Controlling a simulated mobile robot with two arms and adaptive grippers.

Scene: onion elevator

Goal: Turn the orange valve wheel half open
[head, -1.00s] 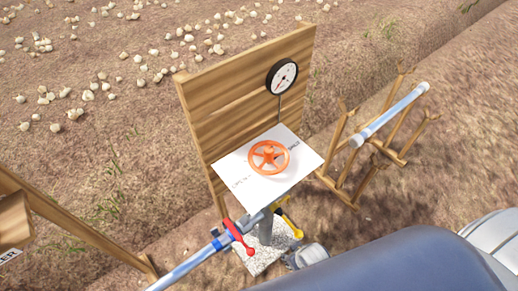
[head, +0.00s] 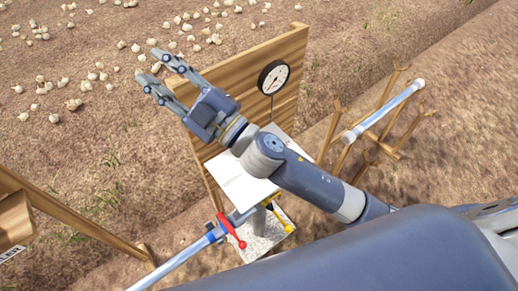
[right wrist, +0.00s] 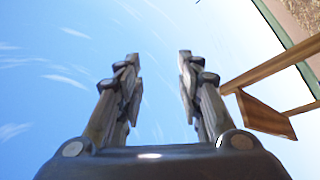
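The orange valve wheel is hidden in the head view now, behind my right arm. The white panel (head: 236,187) that it sat on a second ago shows partly below the arm. My right gripper (head: 158,72) is open and empty, raised in front of the wooden board (head: 287,93) at its upper left. In the right wrist view its two fingers (right wrist: 158,85) stand apart with only sky between them. My left gripper is not in view.
A pipe with a red lever (head: 231,231) and a yellow lever (head: 280,217) sit below the panel. A clear tube (head: 385,110) rests on a wooden rack at the right. A wooden frame (head: 75,222) stands at left. Onions (head: 86,86) lie scattered on the soil behind.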

